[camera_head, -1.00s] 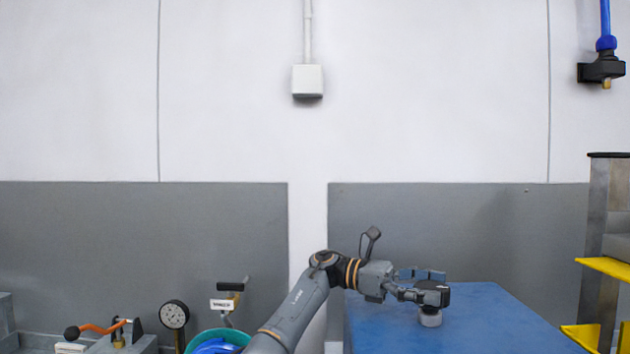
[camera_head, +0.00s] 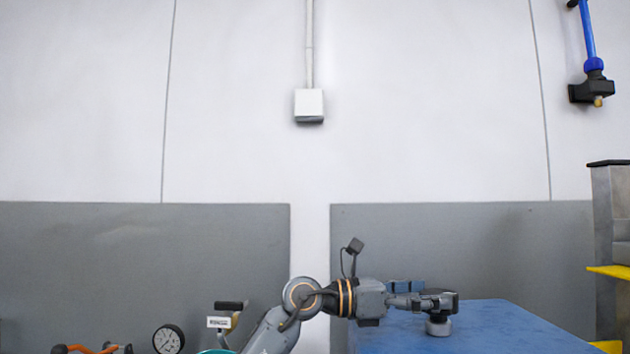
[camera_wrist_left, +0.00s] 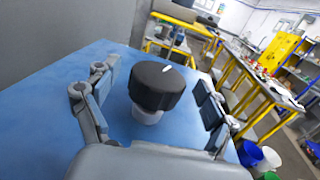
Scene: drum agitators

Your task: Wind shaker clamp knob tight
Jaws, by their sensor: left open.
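The clamp knob (camera_wrist_left: 156,85) is black and ribbed, with a white mark on top. It sits on a short pale stem (camera_wrist_left: 147,116) above a blue surface (camera_wrist_left: 60,95). My left gripper (camera_head: 425,297) is open, with one finger on each side of the knob. In the left wrist view, gaps show between the knob and both finger pads. My right gripper is not in view.
In the head view, a dial gauge (camera_head: 168,340) and a labelled handle (camera_head: 222,321) stand at lower left. A metal frame with yellow parts (camera_head: 612,271) stands at right. A grey panel (camera_head: 460,245) is behind the blue surface. Workbenches (camera_wrist_left: 255,78) show in the wrist view.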

